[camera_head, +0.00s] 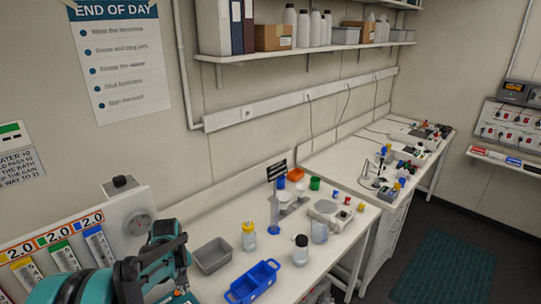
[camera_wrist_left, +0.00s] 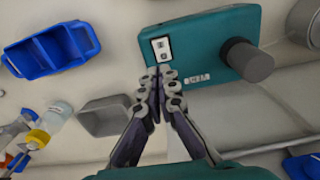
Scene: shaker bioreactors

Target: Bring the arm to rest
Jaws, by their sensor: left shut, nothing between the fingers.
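My left gripper (camera_wrist_left: 160,80) is shut and empty in the left wrist view, its dark fingers meeting at the tips. The tips appear over or beside the near edge of a teal box (camera_wrist_left: 208,42) with a white switch plate and a dark round knob; I cannot tell whether they touch it. In the head view my left gripper (camera_head: 163,262) is at the lower left, above the near end of the bench, with the teal arm behind it. My right gripper is in neither view.
A grey tray (camera_head: 212,256) and a blue two-part bin (camera_head: 253,282) stand close to the right of my left gripper. Beyond are a yellow-capped bottle (camera_head: 249,238), a black-capped bottle (camera_head: 300,251) and a balance (camera_head: 331,211).

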